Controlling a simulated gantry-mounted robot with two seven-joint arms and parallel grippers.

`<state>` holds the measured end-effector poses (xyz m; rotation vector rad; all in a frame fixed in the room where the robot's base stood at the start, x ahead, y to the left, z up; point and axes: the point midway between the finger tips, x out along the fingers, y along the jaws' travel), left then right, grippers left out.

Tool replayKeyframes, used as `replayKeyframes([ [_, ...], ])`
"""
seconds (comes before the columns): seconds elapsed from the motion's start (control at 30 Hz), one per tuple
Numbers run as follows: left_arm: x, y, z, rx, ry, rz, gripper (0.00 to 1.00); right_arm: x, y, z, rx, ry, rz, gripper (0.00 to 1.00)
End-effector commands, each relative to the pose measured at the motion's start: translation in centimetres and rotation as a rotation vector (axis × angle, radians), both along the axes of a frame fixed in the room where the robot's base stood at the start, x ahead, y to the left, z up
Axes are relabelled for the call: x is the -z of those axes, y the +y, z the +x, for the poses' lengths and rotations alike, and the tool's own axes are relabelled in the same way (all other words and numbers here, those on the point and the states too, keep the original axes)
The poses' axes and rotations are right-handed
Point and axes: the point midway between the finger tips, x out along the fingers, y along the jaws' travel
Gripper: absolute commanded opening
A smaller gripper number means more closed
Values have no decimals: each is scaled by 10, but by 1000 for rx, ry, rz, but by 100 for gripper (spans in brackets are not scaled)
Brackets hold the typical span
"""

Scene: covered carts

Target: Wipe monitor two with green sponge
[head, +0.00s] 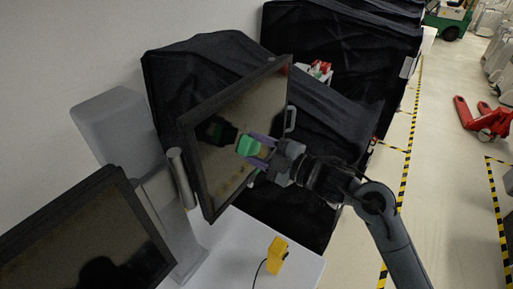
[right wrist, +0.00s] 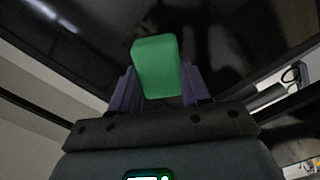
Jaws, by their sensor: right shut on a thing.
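The green sponge (head: 248,146) is held in my right gripper (head: 262,147), between its purple fingers, in front of a dark-framed monitor (head: 222,185) in the middle of the head view. The sponge also shows in the right wrist view (right wrist: 157,66), upright between the fingers, with the dark monitor screen (right wrist: 235,40) behind it. I cannot tell whether the sponge touches the screen. The screen has brownish smudges and reflects the sponge and gripper. A second monitor (head: 85,240) stands at the lower left. Which one is monitor two is not marked. My left gripper is not in view.
A white table (head: 235,245) below the monitors holds a yellow device (head: 278,252) with a cable. Black-covered carts (head: 340,50) stand behind. A red pallet jack (head: 482,118) is on the floor at right, beyond yellow-black floor tape. The aisle floor is open.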

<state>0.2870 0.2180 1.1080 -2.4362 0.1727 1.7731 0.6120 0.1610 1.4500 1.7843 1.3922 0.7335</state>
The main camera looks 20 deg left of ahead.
Motion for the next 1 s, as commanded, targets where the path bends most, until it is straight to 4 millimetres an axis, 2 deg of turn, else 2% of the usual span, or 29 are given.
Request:
replayKeyframes([
  [1.0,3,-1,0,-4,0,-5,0,0,19,5,0,0,0,16],
])
